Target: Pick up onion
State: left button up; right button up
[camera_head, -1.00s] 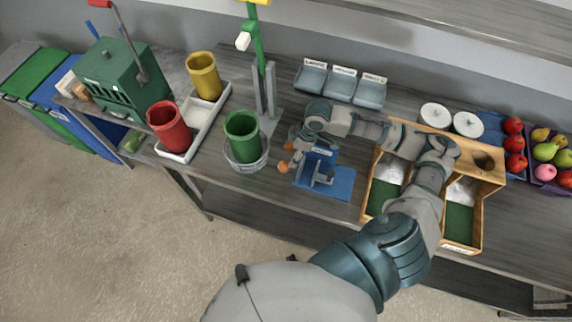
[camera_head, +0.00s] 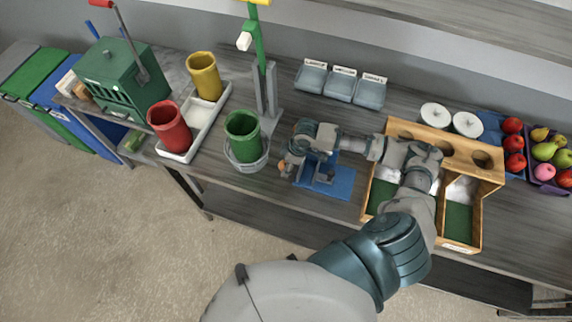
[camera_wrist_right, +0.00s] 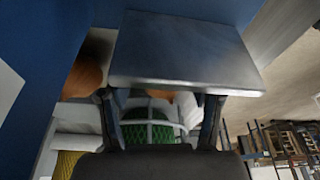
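My right gripper (camera_head: 289,163) is at the left edge of the blue device (camera_head: 319,170), beside the green cup. In the right wrist view its two dark fingers (camera_wrist_right: 163,120) are apart. A small orange-brown round thing, probably an onion (camera_head: 281,163), shows at the gripper's tip, mostly hidden by the hand. In the right wrist view a round orange thing (camera_wrist_right: 85,75) lies left of the fingers, and another orange patch (camera_wrist_right: 160,93) shows beyond a grey metal slab (camera_wrist_right: 185,60). I cannot tell whether the fingers touch either one. My left gripper is not in view.
A green cup (camera_head: 242,135) stands in a wire basket (camera_head: 246,163) just left of the gripper. A wooden bin box (camera_head: 478,215) lies under my right forearm. Grey trays (camera_head: 340,84) stand behind. A green post stand (camera_head: 265,90) rises behind the gripper.

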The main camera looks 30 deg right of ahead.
jog(key=shift+a, duration=0.1)
jog(key=c, duration=0.7)
jog(key=shift+a, duration=0.15)
jog(key=shift+r, duration=0.15)
jog(key=shift+w+r, duration=0.1)
jog(key=shift+r, duration=0.4)
jog(key=shift+v, duration=1.1)
jog(key=s+a+r+b, duration=0.1)
jog(key=s+a, duration=0.8)
jog(key=s, duration=0.3)
jog(key=shift+s+a+r, duration=0.35)
